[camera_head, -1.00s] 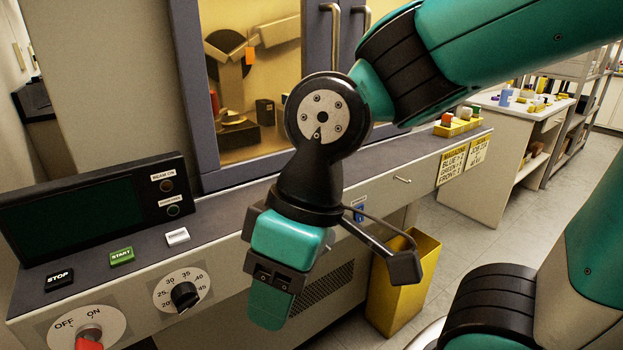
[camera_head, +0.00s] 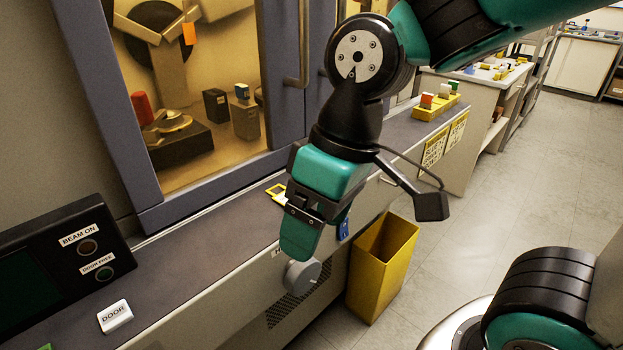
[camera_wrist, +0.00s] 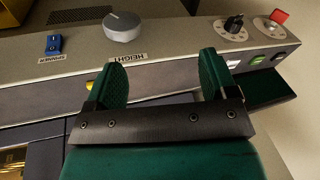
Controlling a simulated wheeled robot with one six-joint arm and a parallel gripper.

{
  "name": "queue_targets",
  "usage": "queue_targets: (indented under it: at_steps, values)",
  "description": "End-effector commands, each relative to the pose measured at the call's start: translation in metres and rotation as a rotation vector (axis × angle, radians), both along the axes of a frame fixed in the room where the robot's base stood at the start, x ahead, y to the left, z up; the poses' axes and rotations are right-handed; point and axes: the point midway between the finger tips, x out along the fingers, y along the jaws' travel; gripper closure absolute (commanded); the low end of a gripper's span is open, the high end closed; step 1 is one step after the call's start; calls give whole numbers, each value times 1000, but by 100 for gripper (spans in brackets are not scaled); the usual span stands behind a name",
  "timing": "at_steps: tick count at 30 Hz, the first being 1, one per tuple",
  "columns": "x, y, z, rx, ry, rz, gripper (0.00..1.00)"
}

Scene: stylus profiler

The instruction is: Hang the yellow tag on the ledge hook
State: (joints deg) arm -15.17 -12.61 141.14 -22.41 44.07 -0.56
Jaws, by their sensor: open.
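A flat yellow piece with a dark middle, which looks like the yellow tag (camera_head: 277,190), lies on the grey ledge (camera_head: 210,230) just behind my gripper, partly hidden by it. A small yellow bit (camera_wrist: 89,84) shows beside the left finger in the wrist view. My gripper (camera_head: 298,248) points down over the ledge's front edge. Its two fingers stand apart with nothing between them in the wrist view (camera_wrist: 162,68). I cannot make out a hook.
A round grey HEIGHT knob (camera_head: 302,276) sticks out of the ledge front below my gripper. A yellow bin (camera_head: 381,268) stands on the floor. A glass-doored cabinet (camera_head: 130,150) rises behind the ledge. A yellow rack (camera_head: 436,108) sits at its far end.

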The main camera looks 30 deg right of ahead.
Motion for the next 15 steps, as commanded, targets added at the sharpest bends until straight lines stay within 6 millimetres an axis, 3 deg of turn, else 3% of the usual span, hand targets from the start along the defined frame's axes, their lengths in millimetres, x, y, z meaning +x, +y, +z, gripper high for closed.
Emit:
queue_targets:
  at_steps: [1,6,10,15]
  values:
    - [21,-3,32,-36,6,-26,21]
    - [90,-19,81,-172,27,-136,21]
    - [125,-29,100,-247,42,-205,21]
    - [145,-35,100,-288,51,-246,21]
